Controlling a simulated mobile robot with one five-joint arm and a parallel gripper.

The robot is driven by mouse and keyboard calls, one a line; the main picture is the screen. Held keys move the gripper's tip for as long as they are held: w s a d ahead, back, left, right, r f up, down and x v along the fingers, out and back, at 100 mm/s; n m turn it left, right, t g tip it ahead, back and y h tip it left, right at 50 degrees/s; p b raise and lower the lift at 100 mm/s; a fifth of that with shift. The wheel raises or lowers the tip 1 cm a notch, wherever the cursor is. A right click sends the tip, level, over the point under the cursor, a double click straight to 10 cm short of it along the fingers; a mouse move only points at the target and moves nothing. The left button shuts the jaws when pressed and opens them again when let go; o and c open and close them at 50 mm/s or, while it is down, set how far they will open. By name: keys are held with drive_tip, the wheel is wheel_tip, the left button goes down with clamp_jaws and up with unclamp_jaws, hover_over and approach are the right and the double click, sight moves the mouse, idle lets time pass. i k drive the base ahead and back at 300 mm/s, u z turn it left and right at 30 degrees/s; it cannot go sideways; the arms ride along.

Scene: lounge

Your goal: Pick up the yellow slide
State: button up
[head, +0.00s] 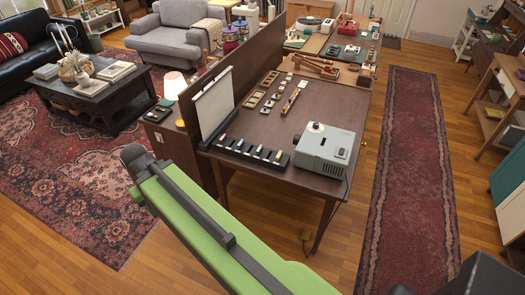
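Several small slides stand in a black rack (249,152) near the left front of the dark wooden table (294,192). My green arm link crosses the lower middle of the view, in front of the table, and ends in a black joint at the left. My gripper's fingers do not show, so what they hold is hidden.
A grey projector (326,151) stands on the table's right front. A white screen (214,104) stands at its left edge by a dark partition. A lamp (175,84) glows on a side table. A red runner rug (411,170) leaves clear floor right of the table.

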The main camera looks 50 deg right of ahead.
sight(278, 156)
drive_tip(key=i, duration=1.15)
drive_tip(key=z, duration=0.05)
